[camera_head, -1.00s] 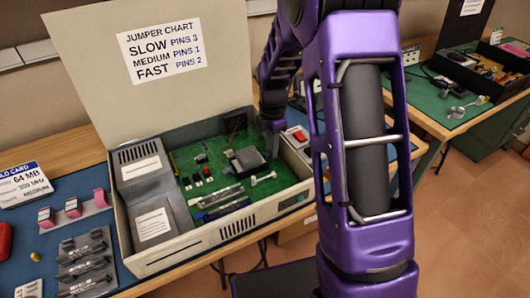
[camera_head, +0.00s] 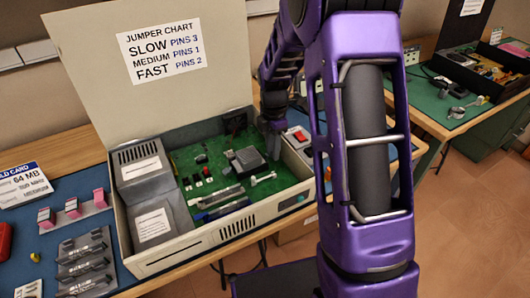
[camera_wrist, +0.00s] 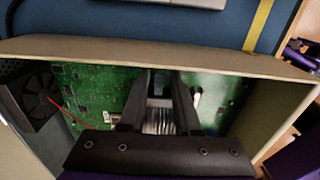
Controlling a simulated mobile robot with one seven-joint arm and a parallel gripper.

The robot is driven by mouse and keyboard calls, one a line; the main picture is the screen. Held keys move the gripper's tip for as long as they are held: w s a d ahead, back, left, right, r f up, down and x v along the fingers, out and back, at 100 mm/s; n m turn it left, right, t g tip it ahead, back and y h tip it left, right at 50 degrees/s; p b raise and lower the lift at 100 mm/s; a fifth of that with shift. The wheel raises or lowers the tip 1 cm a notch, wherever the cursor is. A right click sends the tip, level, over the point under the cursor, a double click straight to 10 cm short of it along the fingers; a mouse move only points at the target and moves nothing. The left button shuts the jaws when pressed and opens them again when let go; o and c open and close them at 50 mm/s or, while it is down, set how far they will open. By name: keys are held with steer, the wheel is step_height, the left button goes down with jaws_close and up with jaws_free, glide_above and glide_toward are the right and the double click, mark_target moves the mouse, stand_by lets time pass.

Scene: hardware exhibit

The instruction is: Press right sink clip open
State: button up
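The heat sink (camera_head: 247,160) is a grey block on the green circuit board inside the open computer case. In the wrist view its ribbed metal (camera_wrist: 158,124) shows between my fingers. My gripper (camera_head: 273,150) points down at the sink's right side, close to it; I cannot tell whether it touches. In the wrist view my gripper (camera_wrist: 163,82) has its two dark fingers apart, with no object clearly held. A pale lever (camera_head: 263,179) lies just right and in front of the sink, perhaps the right clip. The fingers partly hide the clip area.
The case's front wall (camera_head: 225,228) and raised lid (camera_head: 150,85) bound the work area. A grey drive unit (camera_head: 145,180) fills the case's left side. Memory sticks (camera_head: 222,208) lie near the front. A red switch (camera_head: 301,136) stands outside on the right.

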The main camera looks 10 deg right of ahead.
stand_by(0.4)
steer(key=shift+r+p, duration=2.65)
steer(key=shift+r, duration=0.9)
